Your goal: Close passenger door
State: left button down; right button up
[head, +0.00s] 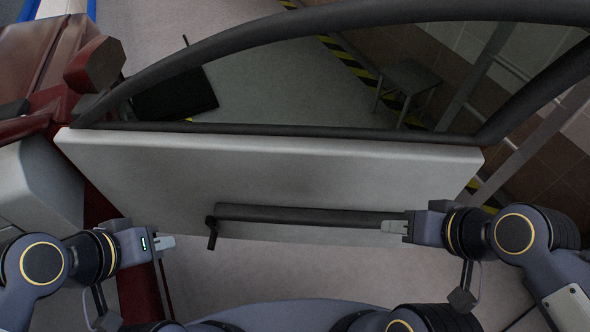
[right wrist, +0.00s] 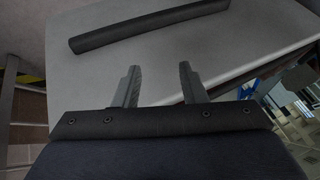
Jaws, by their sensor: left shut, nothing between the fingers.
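The passenger door stands open in front of me, its pale grey inner panel (head: 270,170) facing me and its dark window frame (head: 300,22) above. A dark bar-shaped pull (head: 310,216) runs along the panel's lower part, with a small dark lever (head: 211,232) at its left end. My left gripper (head: 172,242) is shut and empty, left of the lever and apart from it. My right gripper (head: 388,226) is at the pull's right end. In the right wrist view my right gripper (right wrist: 160,75) is open, nothing between its fingers; the pull (right wrist: 150,26) lies beyond the tips, before the panel (right wrist: 240,50).
The red car body (head: 40,60) with a side mirror (head: 95,65) is at the left. A grey interior part (head: 38,185) lies near my left arm. Through the window show a stool (head: 408,82) and yellow-black floor tape (head: 345,52). Floor below the door is clear.

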aim_at(305, 184)
jog(key=i+l+u, duration=0.1)
jog(key=l+u, duration=0.25)
jog(key=l, duration=1.25)
jog(key=l+u, duration=0.35)
jog(key=l, duration=1.25)
